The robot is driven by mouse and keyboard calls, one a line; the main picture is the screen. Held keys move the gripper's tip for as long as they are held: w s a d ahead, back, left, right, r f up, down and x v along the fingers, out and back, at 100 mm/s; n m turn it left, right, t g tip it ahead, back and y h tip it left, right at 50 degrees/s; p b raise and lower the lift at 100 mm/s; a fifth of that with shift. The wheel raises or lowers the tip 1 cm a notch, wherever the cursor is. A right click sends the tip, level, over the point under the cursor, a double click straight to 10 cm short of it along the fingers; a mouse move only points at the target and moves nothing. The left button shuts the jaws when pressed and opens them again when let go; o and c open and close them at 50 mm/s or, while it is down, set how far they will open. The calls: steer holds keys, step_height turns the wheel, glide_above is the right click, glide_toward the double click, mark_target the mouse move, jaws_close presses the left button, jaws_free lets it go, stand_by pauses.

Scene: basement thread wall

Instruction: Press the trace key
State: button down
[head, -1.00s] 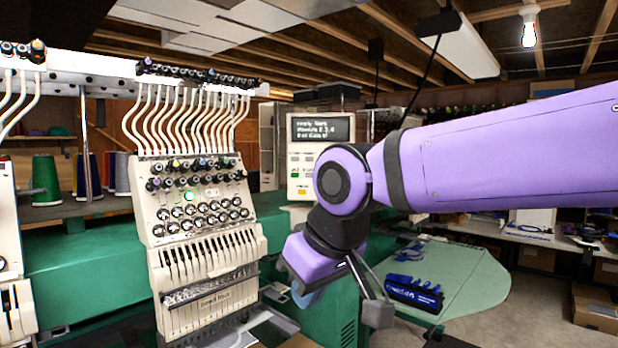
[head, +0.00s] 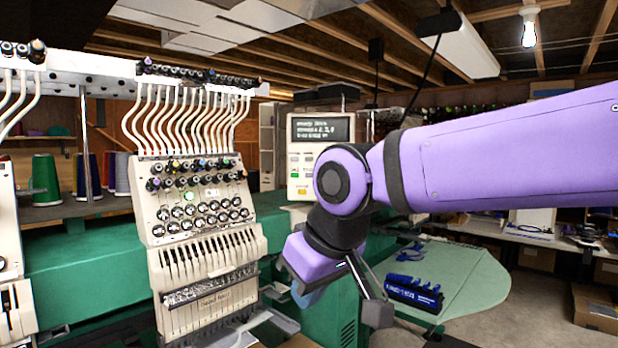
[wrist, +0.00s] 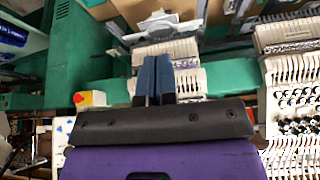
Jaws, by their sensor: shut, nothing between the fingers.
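The control panel (head: 305,158) is a cream box with a dark screen of small white text. It stands behind the green machine body, just left of my arm's elbow. Below its screen are several small keys, some green, and a yellow key (head: 302,192). The labels are too small to read, so I cannot tell which is the trace key. My gripper (head: 308,296) hangs low, below and in front of the panel, pointing down and apart from it. In the wrist view, its blue fingers (wrist: 155,75) are together with nothing between them.
A cream embroidery head (head: 205,235) with knobs and white tubes stands left of my gripper. A green table (head: 465,280) at right holds a blue object (head: 413,294). In the wrist view, a white box with red and yellow parts (wrist: 90,98) is at left.

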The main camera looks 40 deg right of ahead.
mark_target(309, 175)
steer(key=w+d+r+n+t, duration=0.3)
steer(key=w+d+t, duration=0.1)
steer(key=w+d, duration=0.4)
steer(key=w+d+r+n+t, duration=0.3)
steer(key=w+d+t, duration=0.1)
steer(key=w+d, duration=0.5)
steer(key=w+d+r+n+t, duration=0.3)
steer(key=w+d+r, duration=0.1)
steer(key=w+d, duration=0.4)
steer(key=shift+w+d+n+t, duration=0.15)
steer(key=shift+w+n+t, duration=0.25)
steer(key=shift+w, duration=0.7)
steer(key=shift+w+d, duration=3.1)
steer(key=shift+w+d, duration=0.1)
steer(key=shift+w+d, duration=0.2)
